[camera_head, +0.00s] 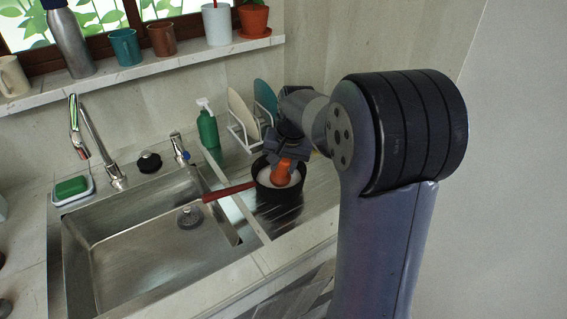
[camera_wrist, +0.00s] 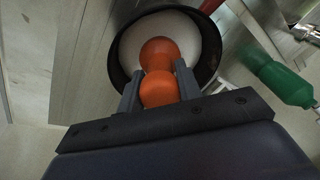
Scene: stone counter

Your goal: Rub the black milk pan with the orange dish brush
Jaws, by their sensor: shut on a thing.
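The black milk pan (camera_head: 277,193) stands on the ridged metal drainer right of the sink, its red handle (camera_head: 228,190) pointing left over the basin edge. Its inside looks pale. The orange dish brush (camera_head: 283,171) is upright in the pan's opening, under my gripper (camera_head: 287,150). In the wrist view my gripper (camera_wrist: 159,88) is shut on the orange brush (camera_wrist: 160,52), with a finger on each side. The black pan (camera_wrist: 209,52) surrounds the brush head there. Whether the bristles touch the pan's bottom is hidden.
The empty sink basin (camera_head: 150,235) lies left. Behind the pan are a green soap bottle (camera_head: 208,127) and a rack with plates (camera_head: 241,113). A tap (camera_head: 98,145) and a green sponge on a dish (camera_head: 71,187) stand at the sink's back left.

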